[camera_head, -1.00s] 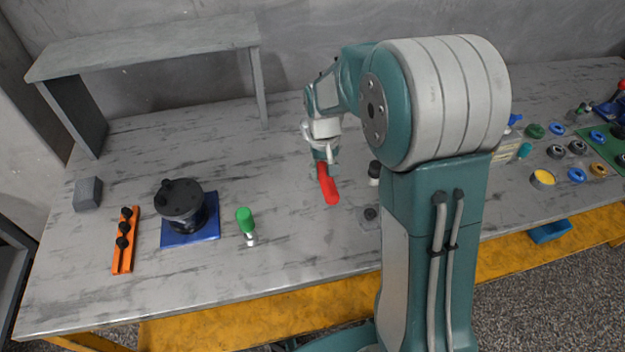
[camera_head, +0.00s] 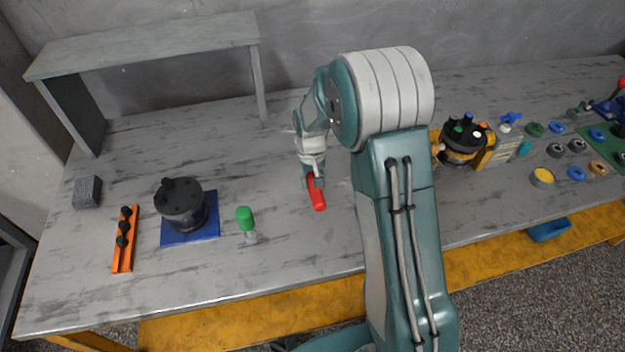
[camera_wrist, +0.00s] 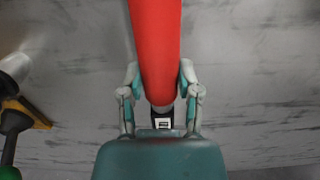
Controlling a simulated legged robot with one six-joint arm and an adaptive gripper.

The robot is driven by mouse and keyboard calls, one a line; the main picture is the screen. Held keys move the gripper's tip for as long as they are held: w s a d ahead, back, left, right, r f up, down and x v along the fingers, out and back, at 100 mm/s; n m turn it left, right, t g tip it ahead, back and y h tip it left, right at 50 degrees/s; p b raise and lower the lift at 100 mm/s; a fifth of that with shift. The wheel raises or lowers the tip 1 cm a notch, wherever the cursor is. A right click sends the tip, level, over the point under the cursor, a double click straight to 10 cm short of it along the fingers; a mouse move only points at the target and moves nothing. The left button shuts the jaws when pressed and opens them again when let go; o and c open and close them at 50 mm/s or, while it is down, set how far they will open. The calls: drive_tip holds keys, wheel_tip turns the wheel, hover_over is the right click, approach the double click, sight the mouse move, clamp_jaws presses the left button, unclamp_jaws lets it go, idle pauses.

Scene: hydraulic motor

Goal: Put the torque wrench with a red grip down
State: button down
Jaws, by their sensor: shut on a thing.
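The torque wrench with a red grip (camera_head: 317,195) is held at the table's middle, low over the grey top. I cannot tell whether it touches the surface. My gripper (camera_head: 312,180) is shut on its red grip. In the wrist view the red grip (camera_wrist: 157,45) runs up between the two fingers of my gripper (camera_wrist: 160,85) and out of the top of the picture. A small dark and white part shows at the near end of the grip. The rest of the wrench is hidden.
A green-handled tool (camera_head: 245,218), a black motor part on a blue mat (camera_head: 217,229) and an orange rack (camera_head: 123,259) stand left. A grey shelf (camera_head: 150,45) is behind. A black and yellow motor (camera_head: 462,140) and several rings lie right. The table between is clear.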

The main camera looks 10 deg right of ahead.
drive_tip(key=shift+c, duration=1.5)
unclamp_jaws()
wheel_tip(320, 180, up, 12)
drive_tip(key=s+d+r+t, duration=0.1)
drive_tip(key=s+r+t, duration=0.2)
drive_tip(key=s+r, duration=0.85)
drive_tip(key=s+r+t, duration=0.2)
drive_tip(key=s+t, duration=0.1)
drive_tip(key=s, duration=1.1)
drive_tip(key=shift+s+d, duration=0.25)
drive_tip(key=shift+d, duration=0.05)
